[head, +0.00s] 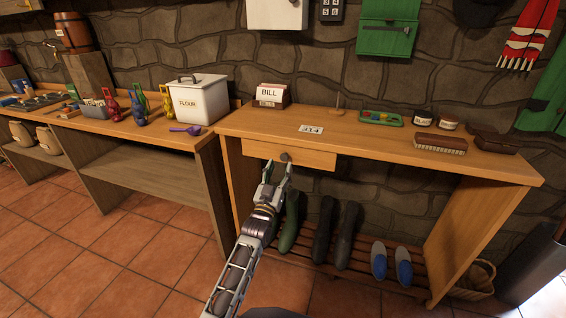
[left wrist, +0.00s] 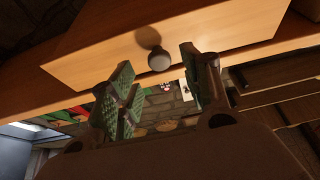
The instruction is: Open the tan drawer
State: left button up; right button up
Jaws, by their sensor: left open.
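The tan drawer (head: 308,155) sits under the top of the wooden console table and appears shut in the head view. Its dark round knob (head: 285,156) is at the middle of its front. In the left wrist view the drawer front (left wrist: 200,45) fills the upper part, with the knob (left wrist: 159,60) standing out from it. My left gripper (head: 277,171) is open just in front of the knob. In the left wrist view its fingers (left wrist: 158,90) are apart and the knob shows between and beyond them. I cannot tell whether they touch it. My right gripper is not in view.
The console table top (head: 250,122) carries a bill box (head: 270,94), a tray (head: 380,118), jars and a brush (head: 440,143). Boots (head: 322,230) and slippers (head: 379,262) stand on the slatted rack below. A flour bin (head: 196,100) stands on the left bench. Tiled floor (head: 110,255) is clear at left.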

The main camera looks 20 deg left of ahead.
aim_at(284, 159)
pick_arm(q)
jog(key=shift+b+x, duration=0.3)
jog(key=shift+x, duration=1.1)
jog(key=shift+w+r, duration=0.2)
jog(key=shift+w, duration=0.4)
jog(key=shift+w+r, duration=0.1)
jog(key=shift+w, duration=0.05)
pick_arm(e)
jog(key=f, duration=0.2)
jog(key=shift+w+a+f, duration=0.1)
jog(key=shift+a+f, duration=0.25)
pick_arm(q)
grip_shut()
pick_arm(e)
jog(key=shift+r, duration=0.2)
